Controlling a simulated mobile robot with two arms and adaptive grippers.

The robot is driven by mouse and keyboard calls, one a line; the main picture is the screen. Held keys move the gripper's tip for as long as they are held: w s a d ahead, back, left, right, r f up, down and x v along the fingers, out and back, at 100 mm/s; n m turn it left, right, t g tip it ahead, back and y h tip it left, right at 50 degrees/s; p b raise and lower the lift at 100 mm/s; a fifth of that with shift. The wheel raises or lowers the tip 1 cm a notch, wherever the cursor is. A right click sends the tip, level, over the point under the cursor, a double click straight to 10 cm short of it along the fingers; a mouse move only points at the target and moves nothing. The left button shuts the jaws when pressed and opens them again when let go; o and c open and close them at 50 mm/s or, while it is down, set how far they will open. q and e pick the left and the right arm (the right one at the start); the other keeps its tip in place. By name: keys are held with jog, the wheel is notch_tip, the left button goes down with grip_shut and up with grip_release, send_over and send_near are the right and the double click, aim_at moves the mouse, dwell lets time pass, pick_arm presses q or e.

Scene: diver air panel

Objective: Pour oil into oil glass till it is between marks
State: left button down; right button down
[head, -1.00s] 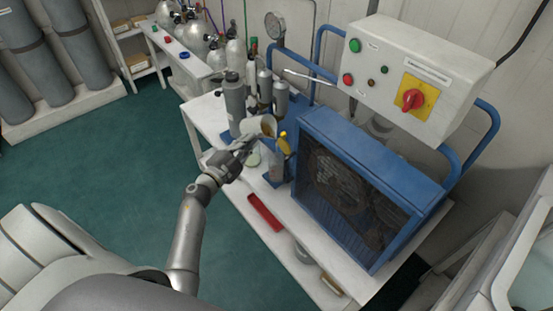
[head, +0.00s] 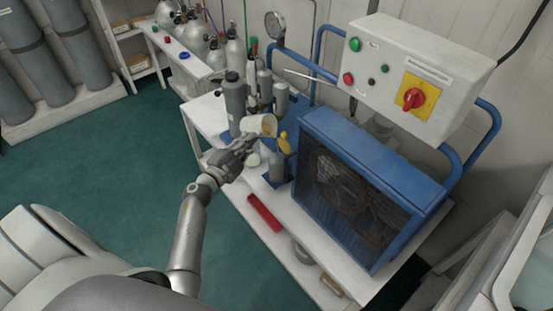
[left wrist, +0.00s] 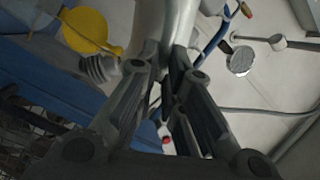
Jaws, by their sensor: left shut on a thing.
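My left gripper (head: 247,147) is shut on a pale jug (head: 257,125) and holds it tilted above the white bench, beside the compressor. The jug's mouth faces right, towards a yellow part (head: 284,144) on a grey cylinder (head: 276,166). In the left wrist view the fingers (left wrist: 172,85) close around a pale rounded part of the jug (left wrist: 170,25), and a round yellow part (left wrist: 85,30) shows at upper left. I cannot make out the oil glass, its marks or any oil stream. My right gripper is not in view.
The blue compressor housing (head: 365,185) stands right of the jug. Grey filter cylinders (head: 235,100) stand close behind it. A control box (head: 415,75) with a red switch overhangs the back. A red tray (head: 265,213) lies on the lower shelf. Green floor (head: 110,150) is clear at left.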

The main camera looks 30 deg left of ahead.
pick_arm(q)
jog(key=shift+w+a+r, duration=0.1)
jog(key=shift+a, duration=0.15)
dwell(0.3)
jog(key=shift+m+b, duration=0.3)
jog(key=shift+b, duration=0.05)
dwell(1.0)
jog(key=shift+r, duration=0.1)
jog(key=n+p, duration=0.2)
jog(key=p, duration=0.1)
jog(key=shift+a, duration=0.2)
jog(key=shift+a+f+n, duration=0.1)
jog(key=shift+f+n, duration=0.4)
